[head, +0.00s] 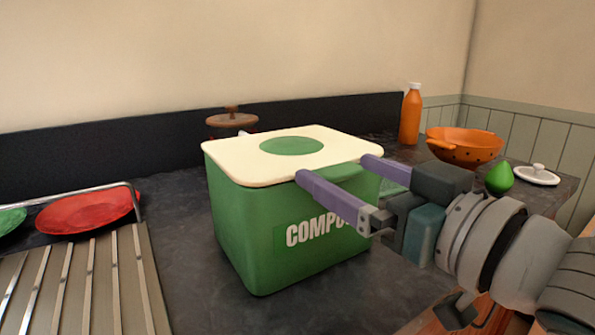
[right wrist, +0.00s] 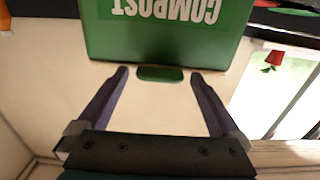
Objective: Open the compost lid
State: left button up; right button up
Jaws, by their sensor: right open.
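The green compost bin (head: 245,235) stands on the dark counter, with white lettering on its front. Its cream lid (head: 225,160) with a green oval lies flat on top, closed. My right gripper (head: 331,169) is open and empty, coming from the right. Its two purple fingers point at the bin's front right side, with tips close to the lid's edge; I cannot tell whether they touch. In the right wrist view the bin (right wrist: 165,40) appears upside down, beyond the spread fingertips (right wrist: 160,73), with a small green patch between them. My left gripper is not in view.
A dish rack (head: 85,285) with a red plate (head: 88,212) stands at the left. An orange bottle (head: 410,115), an orange colander (head: 465,148), a green pear-shaped item (head: 499,178) and a small white lid (head: 537,175) are at the right. A wall closes the back.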

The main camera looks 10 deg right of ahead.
grip_shut()
dwell(0.7)
